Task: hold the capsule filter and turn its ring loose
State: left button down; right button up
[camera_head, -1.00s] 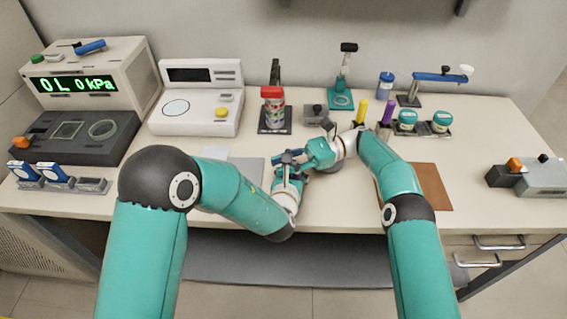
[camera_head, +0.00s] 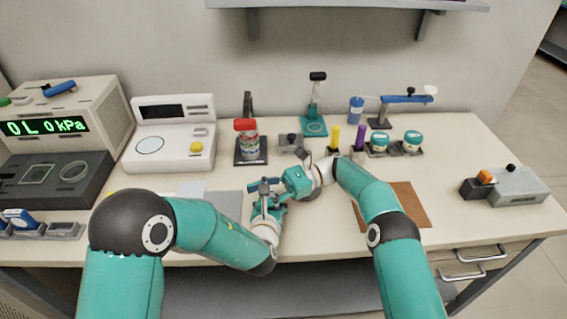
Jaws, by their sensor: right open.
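My two grippers meet above the front middle of the table. My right gripper (camera_head: 279,184) points left and is open. My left gripper (camera_head: 264,190) points up, close to the right one; its fingers are too small and overlapped to tell whether they are shut. Small dark blue-grey parts show where the grippers meet, but I cannot tell fingers from a held thing there. I cannot make out the capsule filter or its ring for certain; it may be hidden between the grippers.
A red-topped canister (camera_head: 246,138) stands behind the grippers. A white instrument (camera_head: 172,137) and a pressure display (camera_head: 45,126) are at left. Teal-lidded jars (camera_head: 411,141) stand at right, behind a brown mat (camera_head: 408,205).

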pick_arm(q)
jog(key=shift+r, duration=0.1)
pick_arm(e)
jog(key=shift+r+m+t, duration=0.1)
jog(key=shift+m+t, duration=0.3)
